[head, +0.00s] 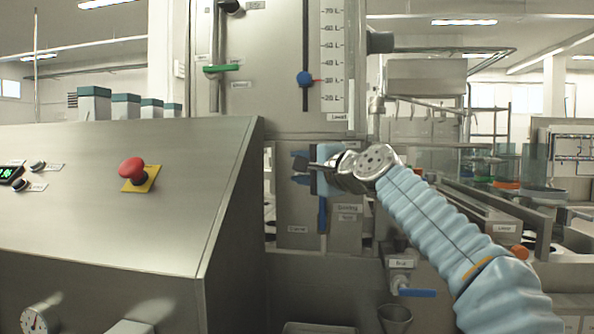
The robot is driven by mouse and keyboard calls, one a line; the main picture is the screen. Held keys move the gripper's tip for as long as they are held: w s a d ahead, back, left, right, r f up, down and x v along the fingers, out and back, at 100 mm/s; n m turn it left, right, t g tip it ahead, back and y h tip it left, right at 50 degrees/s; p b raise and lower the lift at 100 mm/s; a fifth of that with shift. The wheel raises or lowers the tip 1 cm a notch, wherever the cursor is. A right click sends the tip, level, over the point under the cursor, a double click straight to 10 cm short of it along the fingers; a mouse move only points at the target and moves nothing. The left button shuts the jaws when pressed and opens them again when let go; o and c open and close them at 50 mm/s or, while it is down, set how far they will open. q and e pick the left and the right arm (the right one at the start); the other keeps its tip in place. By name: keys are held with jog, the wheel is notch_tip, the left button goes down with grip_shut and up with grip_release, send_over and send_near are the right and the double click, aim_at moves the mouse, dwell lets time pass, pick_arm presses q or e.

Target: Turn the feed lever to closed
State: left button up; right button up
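A blue lever (322,215) hangs straight down on the front of the steel machine, below my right gripper. Its upper part is hidden behind the gripper. Small labels sit beside it, one at its lower left that seems to read "Closed" and others to its right, too small to read surely. My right gripper (300,166) reaches in from the right and points left. Its two dark blue fingertips are apart, with nothing seen between them. I cannot tell whether it touches the lever. My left gripper is out of view.
A sloped steel console (110,190) with a red emergency button (132,170) fills the left. A green handle (222,68) and a blue level knob (305,78) are higher on the machine. A small blue-handled tap (415,292) is above a cup (395,317) at lower right.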

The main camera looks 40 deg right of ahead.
jog(key=s+b, duration=0.2)
jog(key=s, duration=0.9)
jog(key=shift+s+a, duration=0.4)
jog(key=shift+a, duration=0.05)
